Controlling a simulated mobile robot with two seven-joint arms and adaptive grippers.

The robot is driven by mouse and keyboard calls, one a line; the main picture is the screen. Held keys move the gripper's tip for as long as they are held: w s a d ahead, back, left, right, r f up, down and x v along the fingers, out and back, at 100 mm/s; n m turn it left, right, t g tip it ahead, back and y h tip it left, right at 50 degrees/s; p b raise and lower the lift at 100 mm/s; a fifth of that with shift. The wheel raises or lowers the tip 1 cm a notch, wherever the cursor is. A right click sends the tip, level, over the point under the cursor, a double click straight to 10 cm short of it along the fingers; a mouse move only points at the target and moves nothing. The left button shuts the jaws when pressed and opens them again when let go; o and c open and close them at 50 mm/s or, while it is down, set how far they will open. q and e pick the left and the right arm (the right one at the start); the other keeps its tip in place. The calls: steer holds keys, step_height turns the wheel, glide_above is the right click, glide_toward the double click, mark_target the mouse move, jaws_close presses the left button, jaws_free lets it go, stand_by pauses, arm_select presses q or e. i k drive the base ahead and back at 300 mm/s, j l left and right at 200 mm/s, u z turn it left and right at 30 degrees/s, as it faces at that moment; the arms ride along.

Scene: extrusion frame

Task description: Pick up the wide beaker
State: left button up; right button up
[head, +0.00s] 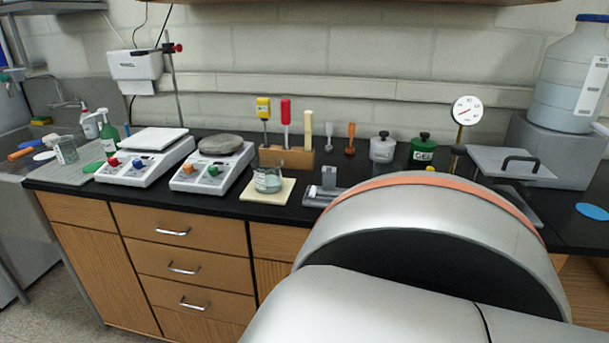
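A clear glass beaker (268,181), short and broad, stands upright on a cream square pad (283,197) on the black bench. It holds some pale bluish content. A second glass beaker (66,152) stands on the grey draining board at the far left; it looks narrower. I take the broad one on the pad as the wide beaker. Neither of my grippers is in view. A large silver link of my own arm fills the lower right and hides part of the bench there.
Two hotplates, one with a white top (153,139) and one with a round grey top (221,144), stand left of the pad. A wooden tool block (297,160) is close behind the beaker, a grey metal fixture (328,190) to its right. The pad's front is clear.

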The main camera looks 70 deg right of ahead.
mark_target(266, 169)
steer(key=z, duration=1.95)
steer(key=i+j, duration=0.1)
steer(key=j, duration=0.25)
steer(key=i+j+z, duration=0.1)
steer(key=j, duration=0.25)
